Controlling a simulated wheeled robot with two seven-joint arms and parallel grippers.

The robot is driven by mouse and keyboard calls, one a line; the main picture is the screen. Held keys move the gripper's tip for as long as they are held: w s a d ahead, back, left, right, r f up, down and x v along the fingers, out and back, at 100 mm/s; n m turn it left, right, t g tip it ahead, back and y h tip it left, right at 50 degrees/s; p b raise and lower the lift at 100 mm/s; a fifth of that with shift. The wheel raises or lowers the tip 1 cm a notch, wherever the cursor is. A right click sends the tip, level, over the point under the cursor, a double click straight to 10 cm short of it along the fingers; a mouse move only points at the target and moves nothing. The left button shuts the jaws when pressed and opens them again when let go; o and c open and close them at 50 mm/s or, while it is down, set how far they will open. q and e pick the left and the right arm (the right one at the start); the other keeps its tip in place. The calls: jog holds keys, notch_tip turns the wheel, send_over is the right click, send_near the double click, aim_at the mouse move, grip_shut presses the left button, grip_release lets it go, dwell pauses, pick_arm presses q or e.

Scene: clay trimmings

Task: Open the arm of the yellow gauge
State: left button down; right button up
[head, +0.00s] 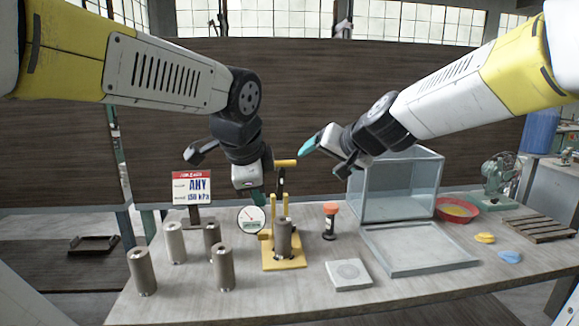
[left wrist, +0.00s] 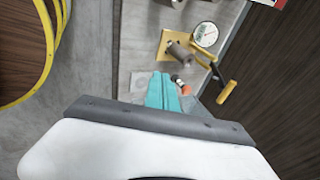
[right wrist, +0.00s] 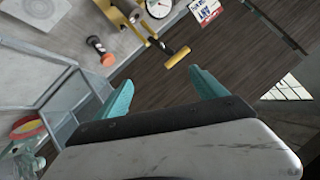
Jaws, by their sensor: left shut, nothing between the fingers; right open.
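The yellow gauge (head: 268,262) stands mid-table, with a yellow base, a round white dial (head: 251,219) and a dark arm (head: 281,184) ending in a yellow crossbar handle (head: 285,163). The arm stands up roughly upright in the head view. A grey metal cylinder (head: 283,238) stands on the gauge's base. My left gripper (head: 258,199) is shut and empty, pointing down just left of the arm; its teal fingers show together in the left wrist view (left wrist: 165,92). My right gripper (head: 322,161) is open and empty, right of the handle; the handle lies beyond its fingers in the right wrist view (right wrist: 176,57).
Several grey cylinders (head: 223,266) stand left of the gauge, before a sign (head: 192,188). To its right are an orange-capped bottle (head: 330,222), a pale square tile (head: 349,274), a clear box (head: 398,190) and a shallow tray (head: 420,266). A red bowl (head: 440,214) is farther right.

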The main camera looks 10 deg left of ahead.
pick_arm(q)
jog(key=w+d+r+m+t+y, duration=0.1)
jog(key=w+d+r+m, duration=0.1)
jog(key=w+m, duration=0.6)
jog(key=w+d+r+m+y, duration=0.1)
jog(key=w+d+r+m, duration=0.1)
jog(key=w+m, duration=0.6)
jog(key=w+a+f+m, duration=0.1)
jog(key=w+a+f, duration=0.1)
jog(key=w+f, duration=0.3)
jog(key=shift+w+a+f+m, duration=0.3)
jog(key=shift+w+a+f, duration=0.05)
jog(key=shift+w, duration=1.35)
pick_arm(e)
jog(key=s+d+f+g+h, duration=0.2)
jog(key=s+d+f, duration=0.2)
jog(key=s+d, duration=0.4)
jog(key=s+d+f+g+h, duration=0.2)
jog(key=s+d+f, duration=0.2)
jog(key=s+d, duration=0.4)
jog(key=shift+s+d+f+n, duration=0.2)
jog(key=shift+s+d+n, duration=0.2)
jog(key=shift+s, duration=3.15)
